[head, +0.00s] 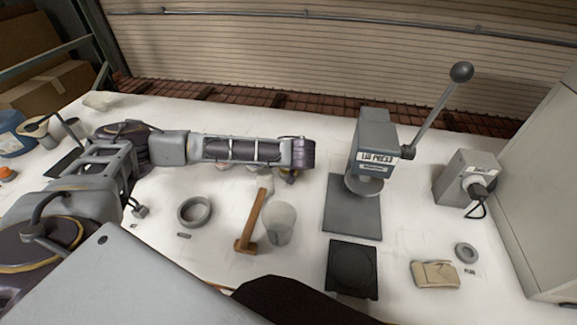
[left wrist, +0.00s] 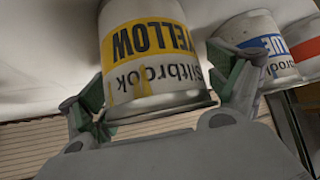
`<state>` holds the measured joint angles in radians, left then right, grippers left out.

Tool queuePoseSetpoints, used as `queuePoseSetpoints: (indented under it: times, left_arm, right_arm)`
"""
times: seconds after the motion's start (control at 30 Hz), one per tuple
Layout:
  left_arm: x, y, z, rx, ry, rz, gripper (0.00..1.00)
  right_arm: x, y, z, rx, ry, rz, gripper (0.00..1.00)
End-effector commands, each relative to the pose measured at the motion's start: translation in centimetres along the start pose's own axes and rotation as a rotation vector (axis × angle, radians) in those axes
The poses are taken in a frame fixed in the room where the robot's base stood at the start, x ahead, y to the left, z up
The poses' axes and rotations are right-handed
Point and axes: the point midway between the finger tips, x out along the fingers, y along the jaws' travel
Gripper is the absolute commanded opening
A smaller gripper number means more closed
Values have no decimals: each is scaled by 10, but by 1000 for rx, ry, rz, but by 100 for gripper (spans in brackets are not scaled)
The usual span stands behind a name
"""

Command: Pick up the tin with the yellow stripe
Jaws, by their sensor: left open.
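My left gripper (left wrist: 165,98) is open, with one green-padded finger on each side of the tin. The left finger looks apart from it; the right one is close to its side, and I cannot tell if it touches. A blue-striped tin (left wrist: 255,46) stands just right of that finger, with a red-striped tin (left wrist: 306,48) beyond. In the head view my left arm hides most of the tins.
A lid press (head: 371,150) with a long lever stands to the right. Bare white table lies between them.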

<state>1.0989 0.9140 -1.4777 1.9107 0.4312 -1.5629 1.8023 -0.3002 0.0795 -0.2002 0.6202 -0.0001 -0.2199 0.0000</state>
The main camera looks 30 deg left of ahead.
Motion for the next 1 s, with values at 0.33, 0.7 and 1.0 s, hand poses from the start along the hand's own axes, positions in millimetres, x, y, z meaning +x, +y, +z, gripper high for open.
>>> queuePoseSetpoints:
  times: [0.33,0.7,1.0]
  left_arm:
    - [0,0,0,0,0,0,87]
    - [0,0,0,1,0,-1,40]
    - [0,0,0,0,0,-1,36]
  right_arm:
    - [0,1,0,0,-1,1,40]
    - [0,1,0,0,-1,1,40]
    - [0,1,0,0,-1,1,40]
